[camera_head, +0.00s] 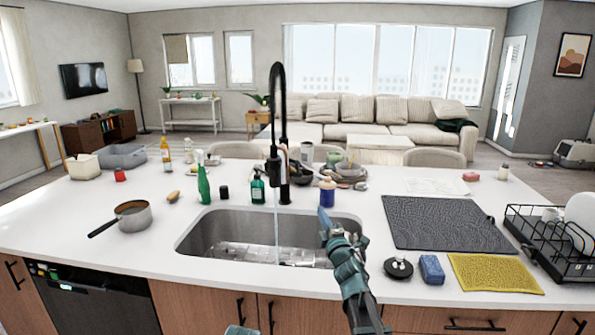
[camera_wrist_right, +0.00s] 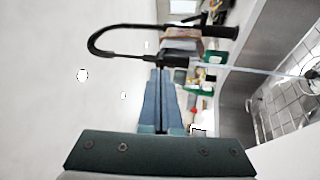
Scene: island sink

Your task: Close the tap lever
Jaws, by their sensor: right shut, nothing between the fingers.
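The black gooseneck tap (camera_head: 281,105) stands behind the sink (camera_head: 205,235), and a thin stream of water (camera_head: 276,225) runs from its spout into the basin. The tap lies sideways in the right wrist view (camera_wrist_right: 112,53), with the water stream (camera_wrist_right: 245,70) there too.
A blue bottle (camera_head: 327,193) stands right of the tap, a green soap bottle (camera_head: 258,190) left of it. Bowls (camera_head: 345,172) stand behind. A black stopper (camera_head: 398,267), blue sponge (camera_head: 432,269) and dark mat (camera_head: 440,222) lie right of the sink. A pot (camera_head: 133,216) stands left.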

